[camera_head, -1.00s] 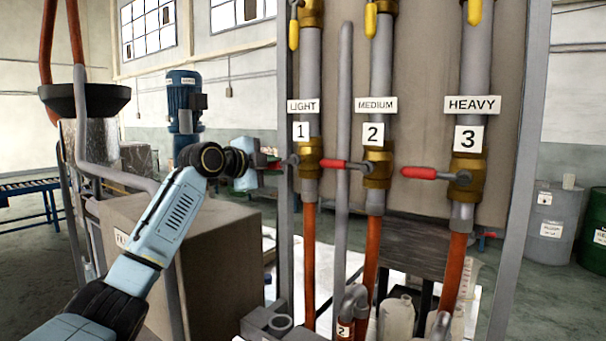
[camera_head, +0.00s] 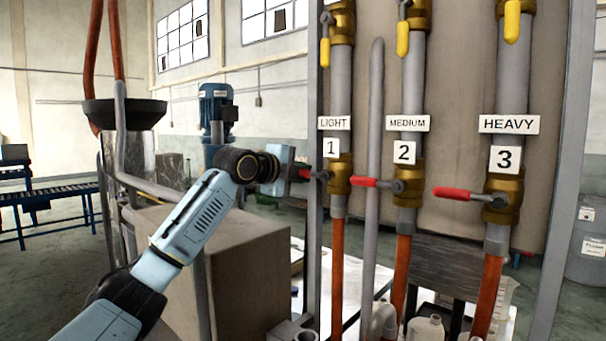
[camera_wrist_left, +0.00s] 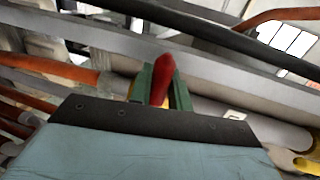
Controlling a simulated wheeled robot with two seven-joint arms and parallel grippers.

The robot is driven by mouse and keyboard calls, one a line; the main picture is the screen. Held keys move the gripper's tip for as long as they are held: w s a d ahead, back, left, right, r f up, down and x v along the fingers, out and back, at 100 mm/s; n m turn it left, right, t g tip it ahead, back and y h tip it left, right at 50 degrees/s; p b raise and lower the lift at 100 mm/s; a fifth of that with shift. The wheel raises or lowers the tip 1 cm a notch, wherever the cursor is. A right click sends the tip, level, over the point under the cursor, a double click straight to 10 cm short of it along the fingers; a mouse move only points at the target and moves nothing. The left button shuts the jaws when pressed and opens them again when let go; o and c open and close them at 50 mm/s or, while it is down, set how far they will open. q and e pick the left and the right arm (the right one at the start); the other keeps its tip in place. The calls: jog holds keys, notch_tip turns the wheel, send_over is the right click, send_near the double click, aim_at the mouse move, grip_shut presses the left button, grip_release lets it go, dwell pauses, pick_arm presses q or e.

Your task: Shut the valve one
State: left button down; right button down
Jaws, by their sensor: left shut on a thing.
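Valve one is the brass valve (camera_head: 339,174) below the "LIGHT" label and the number 1 plate. Its red lever (camera_head: 305,174) points left, across the upright pipe. My left gripper (camera_head: 298,172) comes in from the left and is at the free end of that lever. In the left wrist view the red lever (camera_wrist_left: 163,80) sits between the green fingers of my left gripper (camera_wrist_left: 160,88), which is shut on it. The fingertips are small and partly hidden in the head view. My right gripper is not in view.
Valve two's red lever (camera_head: 372,182) and valve three's red lever (camera_head: 458,194) also point left. A grey upright pipe (camera_head: 374,150) stands between valves one and two. A frame post (camera_head: 315,240) is close to my left gripper. A tan box (camera_head: 240,245) is below my left arm.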

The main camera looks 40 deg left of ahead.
pick_arm(q)
jog(key=shift+r, duration=0.1)
jog(key=c, duration=1.4)
grip_release()
jog(key=shift+o, duration=0.2)
jog(key=shift+s, duration=0.1)
jog(key=shift+s, duration=0.35)
jog(key=s+r+b, duration=0.2)
jog(key=s+b, duration=0.3)
jog(key=s, duration=0.7)
jog(key=shift+s+r, duration=0.15)
jog(key=shift+r, duration=0.15)
